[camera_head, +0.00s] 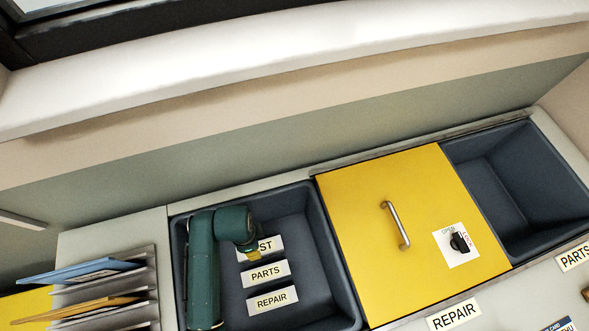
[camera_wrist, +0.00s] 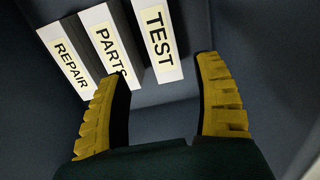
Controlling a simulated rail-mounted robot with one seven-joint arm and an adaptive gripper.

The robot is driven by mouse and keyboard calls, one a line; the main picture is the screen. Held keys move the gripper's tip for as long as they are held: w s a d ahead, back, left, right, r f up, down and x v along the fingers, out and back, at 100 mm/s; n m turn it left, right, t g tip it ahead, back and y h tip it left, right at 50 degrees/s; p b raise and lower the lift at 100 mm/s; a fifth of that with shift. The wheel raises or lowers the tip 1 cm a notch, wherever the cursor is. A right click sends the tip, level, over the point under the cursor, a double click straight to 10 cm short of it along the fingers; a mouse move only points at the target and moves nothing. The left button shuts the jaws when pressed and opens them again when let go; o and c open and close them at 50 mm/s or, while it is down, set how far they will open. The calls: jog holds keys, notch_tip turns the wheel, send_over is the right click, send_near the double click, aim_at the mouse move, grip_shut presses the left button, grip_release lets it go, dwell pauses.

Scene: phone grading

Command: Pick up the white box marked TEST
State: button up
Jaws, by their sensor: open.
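The white box marked TEST (camera_head: 271,245) lies in the dark blue-grey bin, at the top of a column of three white boxes. My arm and gripper cover its left part in the head view. In the wrist view the TEST box (camera_wrist: 158,42) is the rightmost of the three, with its label facing me. My gripper (camera_wrist: 160,82) has two yellow ridged fingers, spread open with nothing held between them. The near end of the TEST box shows beyond and between the fingertips. I cannot tell how far above it they are.
The PARTS box (camera_head: 266,273) and REPAIR box (camera_head: 272,300) lie in the same bin (camera_head: 335,265), just below TEST. A yellow lid (camera_head: 375,200) with a metal handle and a black knob adjoins on the right. An empty bin (camera_head: 520,180) lies beyond. Folders (camera_head: 85,285) stand at left.

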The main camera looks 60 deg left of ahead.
aim_at(261, 249)
notch_tip(261, 249, down, 11)
jog(key=b, duration=0.5)
jog(key=shift+w, duration=0.15)
jog(key=f+b, duration=0.3)
jog(key=f, duration=0.2)
jog(key=shift+d+f, duration=0.2)
jog(key=shift+r, duration=0.15)
jog(key=shift+w, duration=0.1)
jog(key=c, duration=1)
